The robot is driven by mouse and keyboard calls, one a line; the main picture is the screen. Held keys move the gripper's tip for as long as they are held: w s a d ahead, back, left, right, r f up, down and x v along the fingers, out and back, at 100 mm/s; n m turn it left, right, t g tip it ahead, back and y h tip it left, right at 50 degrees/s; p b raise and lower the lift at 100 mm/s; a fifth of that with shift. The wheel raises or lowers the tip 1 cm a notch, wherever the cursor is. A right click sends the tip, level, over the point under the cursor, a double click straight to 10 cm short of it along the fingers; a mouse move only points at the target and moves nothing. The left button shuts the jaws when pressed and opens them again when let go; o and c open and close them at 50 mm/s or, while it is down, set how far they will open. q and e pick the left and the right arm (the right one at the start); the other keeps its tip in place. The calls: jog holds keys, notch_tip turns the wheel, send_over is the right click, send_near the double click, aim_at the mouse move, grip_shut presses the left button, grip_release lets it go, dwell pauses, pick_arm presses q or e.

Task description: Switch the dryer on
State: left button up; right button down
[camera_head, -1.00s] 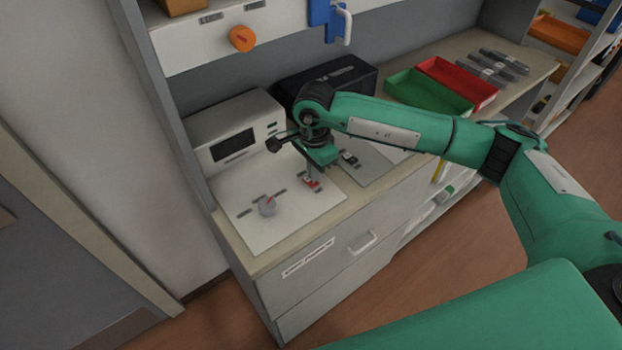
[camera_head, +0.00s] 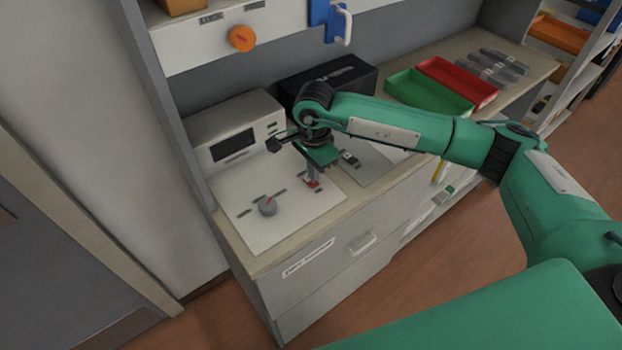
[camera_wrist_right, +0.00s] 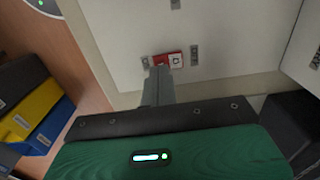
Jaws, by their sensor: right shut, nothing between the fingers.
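The likely dryer is a white box (camera_head: 235,130) with a dark display, at the back left of the counter in the head view. In front of it lies a pale panel (camera_head: 240,227) with a grey knob (camera_head: 267,207) and a red rocker switch (camera_head: 311,184). In the right wrist view the red switch (camera_wrist_right: 172,58) sits between two small labels. My right gripper (camera_head: 314,177) is shut and empty, pointing down at the switch. Its fingertips (camera_wrist_right: 158,76) overlap the switch's near edge; I cannot tell whether they touch. My left gripper is out of view.
A second panel with a black switch (camera_head: 348,158) lies to the right. Behind stand a black box (camera_head: 335,82), a green tray (camera_head: 428,96) and a red tray (camera_head: 460,80). An orange knob (camera_head: 241,39) and a blue bracket (camera_head: 322,14) are on the upper wall.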

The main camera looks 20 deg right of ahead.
jog(key=shift+f+b, duration=0.9)
dwell(0.5)
jog(key=shift+r+p, duration=1.05)
jog(key=shift+r, duration=2.45)
